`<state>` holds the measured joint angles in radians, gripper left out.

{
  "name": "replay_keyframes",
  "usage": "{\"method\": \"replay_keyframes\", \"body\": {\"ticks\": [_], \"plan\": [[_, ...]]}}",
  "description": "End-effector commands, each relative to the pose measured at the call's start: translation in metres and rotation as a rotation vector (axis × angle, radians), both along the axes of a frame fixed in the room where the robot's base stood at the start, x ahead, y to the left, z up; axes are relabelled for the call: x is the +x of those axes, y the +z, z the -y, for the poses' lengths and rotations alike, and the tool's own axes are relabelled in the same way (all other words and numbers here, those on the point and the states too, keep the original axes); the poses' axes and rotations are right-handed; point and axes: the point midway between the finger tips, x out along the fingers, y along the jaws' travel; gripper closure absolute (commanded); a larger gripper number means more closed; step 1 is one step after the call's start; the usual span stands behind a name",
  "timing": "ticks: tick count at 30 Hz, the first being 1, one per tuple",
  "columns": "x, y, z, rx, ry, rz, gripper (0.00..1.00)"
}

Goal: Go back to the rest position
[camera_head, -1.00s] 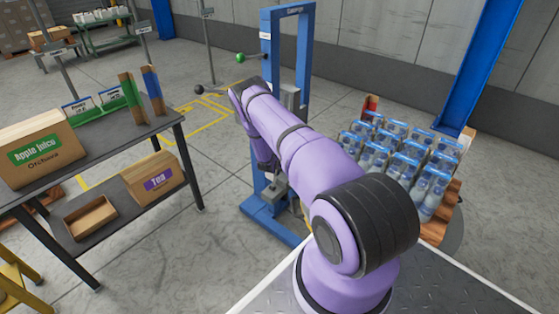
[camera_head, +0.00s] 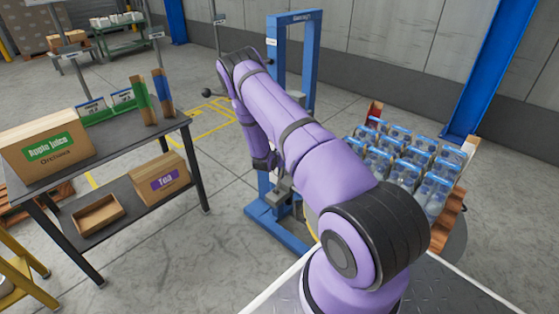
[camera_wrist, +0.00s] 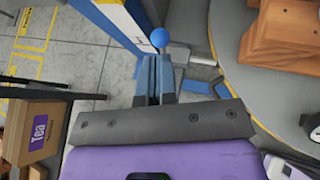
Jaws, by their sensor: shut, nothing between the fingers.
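My purple arm (camera_head: 310,145) reaches out over the floor in front of the blue machine frame (camera_head: 311,70). In the head view its far end bends down in front of the frame, and I cannot make out the fingers there. In the wrist view my gripper (camera_wrist: 156,62) is shut, its two fingers together with nothing held. A blue ball (camera_wrist: 160,38) shows just beyond the fingertips; I cannot tell how far beyond, and no contact is clear.
Several blue-capped bottles (camera_head: 410,165) stand on a wooden stack at right.

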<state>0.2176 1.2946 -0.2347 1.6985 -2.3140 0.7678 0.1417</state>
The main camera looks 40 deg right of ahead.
Motion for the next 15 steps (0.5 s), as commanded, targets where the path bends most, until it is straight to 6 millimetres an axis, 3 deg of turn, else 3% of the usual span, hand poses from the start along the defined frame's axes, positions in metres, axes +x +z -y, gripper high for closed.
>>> {"method": "replay_keyframes", "body": {"ticks": [15], "plan": [[-0.0033,0.0067,-0.0045,0.001,0.000,0.000,1.00]]}}
